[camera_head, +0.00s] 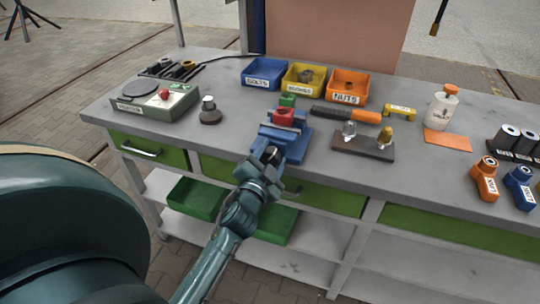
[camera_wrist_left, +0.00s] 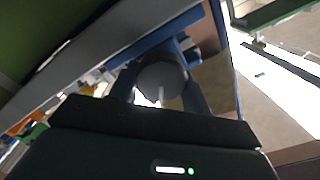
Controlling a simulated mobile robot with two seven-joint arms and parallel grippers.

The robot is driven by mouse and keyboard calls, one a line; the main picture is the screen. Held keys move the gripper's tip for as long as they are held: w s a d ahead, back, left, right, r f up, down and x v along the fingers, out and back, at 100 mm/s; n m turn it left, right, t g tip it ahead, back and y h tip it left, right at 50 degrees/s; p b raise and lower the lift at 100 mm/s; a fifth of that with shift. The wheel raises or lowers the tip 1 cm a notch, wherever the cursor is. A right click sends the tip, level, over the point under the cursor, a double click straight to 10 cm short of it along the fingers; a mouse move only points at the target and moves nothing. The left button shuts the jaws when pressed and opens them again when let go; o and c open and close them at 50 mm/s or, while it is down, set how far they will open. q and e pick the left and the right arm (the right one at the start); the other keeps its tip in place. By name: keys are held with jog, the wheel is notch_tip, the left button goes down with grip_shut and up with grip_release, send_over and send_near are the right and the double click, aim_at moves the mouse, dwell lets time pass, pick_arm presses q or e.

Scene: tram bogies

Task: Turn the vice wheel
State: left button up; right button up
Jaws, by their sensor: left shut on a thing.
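The blue vice (camera_head: 292,146) is mounted near the front edge of the workbench, with a red block (camera_head: 284,116) at its jaws. My left gripper (camera_head: 269,160) reaches up from below to the front of the vice and is shut on the vice wheel. The wheel (camera_wrist_left: 161,78) shows in the left wrist view as a grey round piece between the fingers. In the head view the gripper mostly hides it. My right gripper is not in view.
On the workbench (camera_head: 225,140), behind the vice, stand blue (camera_head: 262,84), yellow (camera_head: 302,91) and orange (camera_head: 346,97) bins. Green drawers and trays lie below.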

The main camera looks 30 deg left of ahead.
pick_arm(q)
jog(key=shift+m, duration=0.9)
jog(key=o, duration=1)
jog(key=shift+f, duration=0.1)
